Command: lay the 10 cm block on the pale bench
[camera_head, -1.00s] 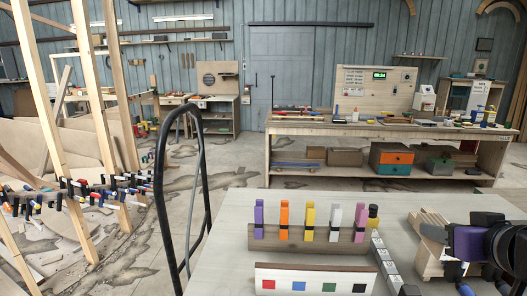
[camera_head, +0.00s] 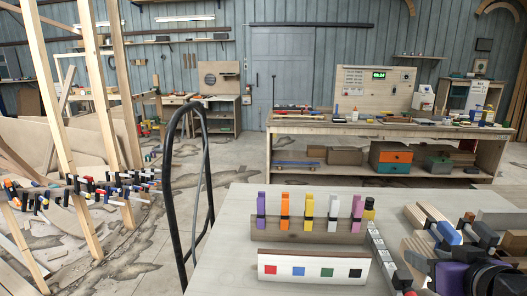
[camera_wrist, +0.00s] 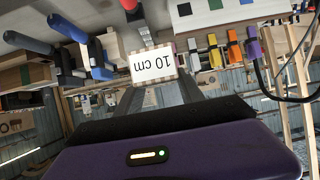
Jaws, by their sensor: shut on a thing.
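The 10 cm block (camera_wrist: 154,64) shows its pale printed face, upside down, in the wrist view. My gripper (camera_wrist: 155,82) is shut on it, with a dark finger on each side. In the head view the purple body of my gripper (camera_head: 452,279) is low at the right, over the right part of the near pale bench (camera_head: 222,262). I cannot clearly make out the block in the head view. The wrist view does not show whether the block touches anything below it.
A rack of coloured clamps (camera_head: 308,228) and a white board with coloured squares (camera_head: 313,270) stand on the near bench. Stacked wood with clamps (camera_head: 420,215) is at the right. The bench's left part is clear.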

